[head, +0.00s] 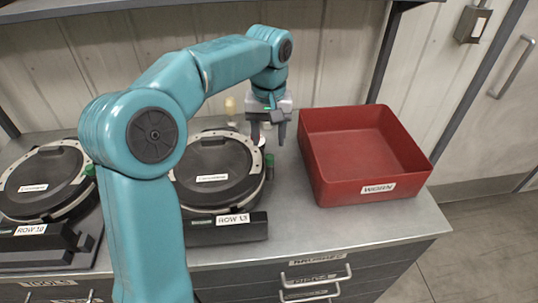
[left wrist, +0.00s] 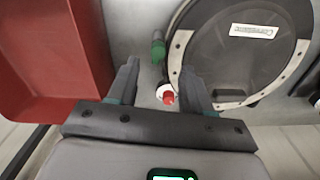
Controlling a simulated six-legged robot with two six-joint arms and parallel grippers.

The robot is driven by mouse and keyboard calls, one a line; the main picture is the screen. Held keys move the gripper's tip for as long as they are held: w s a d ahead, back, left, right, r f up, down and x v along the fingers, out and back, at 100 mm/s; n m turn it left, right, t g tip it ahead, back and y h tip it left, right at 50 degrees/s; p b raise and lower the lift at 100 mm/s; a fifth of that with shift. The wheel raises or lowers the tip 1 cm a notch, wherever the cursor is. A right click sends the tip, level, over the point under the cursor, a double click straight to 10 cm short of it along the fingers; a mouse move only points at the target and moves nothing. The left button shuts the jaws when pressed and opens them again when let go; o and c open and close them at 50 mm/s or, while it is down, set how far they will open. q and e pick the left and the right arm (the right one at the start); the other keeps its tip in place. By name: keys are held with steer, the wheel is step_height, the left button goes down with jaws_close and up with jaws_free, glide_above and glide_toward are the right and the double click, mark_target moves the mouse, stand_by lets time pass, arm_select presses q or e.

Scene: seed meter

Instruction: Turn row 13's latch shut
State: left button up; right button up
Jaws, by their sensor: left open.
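The row 13 seed meter (head: 215,185) is a round black unit with a pale rim, behind the plate marked ROW 13 (head: 233,219). A small green-tipped part (head: 269,159), possibly its latch, shows at its right side; it also shows beside the rim in the left wrist view (left wrist: 158,48). My left gripper (head: 268,142) is open and points down at the meter's back right edge. In the left wrist view my open left gripper (left wrist: 165,78) has one finger over the meter's rim (left wrist: 240,55). A small red-and-white round thing (left wrist: 167,95) shows between the fingers. Nothing is held.
A red bin marked WORN (head: 365,150) stands close to the right of the gripper. A second meter, ROW 10 (head: 45,180), sits at the left. My left arm covers part of the bench. A small yellowish-topped thing (head: 230,106) stands behind the row 13 meter.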

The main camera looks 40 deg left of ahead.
mark_target(270, 156)
arm_select(q)
step_height(270, 156, down, 5)
steer(key=shift+w+d+r, duration=0.1)
steer(key=shift+d, duration=0.05)
steer(key=shift+f, duration=0.65)
jaws_close()
